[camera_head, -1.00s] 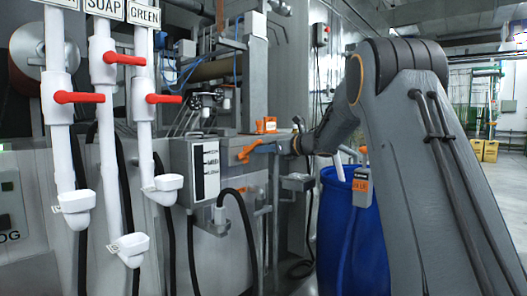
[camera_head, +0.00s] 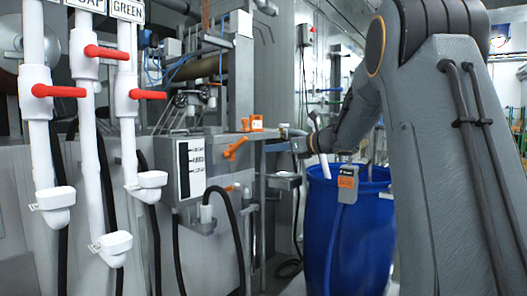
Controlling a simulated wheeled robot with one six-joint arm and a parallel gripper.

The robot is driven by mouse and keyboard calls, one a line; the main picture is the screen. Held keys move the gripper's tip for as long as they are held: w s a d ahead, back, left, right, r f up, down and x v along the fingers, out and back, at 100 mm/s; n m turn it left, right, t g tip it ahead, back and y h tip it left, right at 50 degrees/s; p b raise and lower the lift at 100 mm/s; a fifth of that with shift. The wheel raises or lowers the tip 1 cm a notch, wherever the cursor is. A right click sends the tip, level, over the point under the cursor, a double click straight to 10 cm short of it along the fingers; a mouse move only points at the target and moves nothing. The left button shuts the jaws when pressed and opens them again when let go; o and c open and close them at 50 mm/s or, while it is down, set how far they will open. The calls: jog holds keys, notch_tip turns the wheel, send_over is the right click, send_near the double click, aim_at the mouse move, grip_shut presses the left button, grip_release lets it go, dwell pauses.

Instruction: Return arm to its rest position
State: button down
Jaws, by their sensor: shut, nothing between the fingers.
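My arm fills the right side of the head view, with its elbow at the top. The forearm slopes down and left to my gripper (camera_head: 299,145), in front of the dye machine's tap area. The gripper is small and partly lost against the grey pipework; it is shut and holds nothing. It is above and left of the blue barrel (camera_head: 345,235). I cannot tell whether it touches anything there.
White pipes with red valve handles (camera_head: 58,91) stand at the left. A grey box (camera_head: 190,168) with a black hose and orange lever (camera_head: 236,147) is in the middle. A grey-and-orange device (camera_head: 347,184) hangs at the barrel's rim. My upper arm hides part of the barrel.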

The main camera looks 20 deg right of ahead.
jog(key=shift+s+d+r, duration=0.2)
jog(key=shift+s+d, duration=0.05)
jog(key=shift+s, duration=0.15)
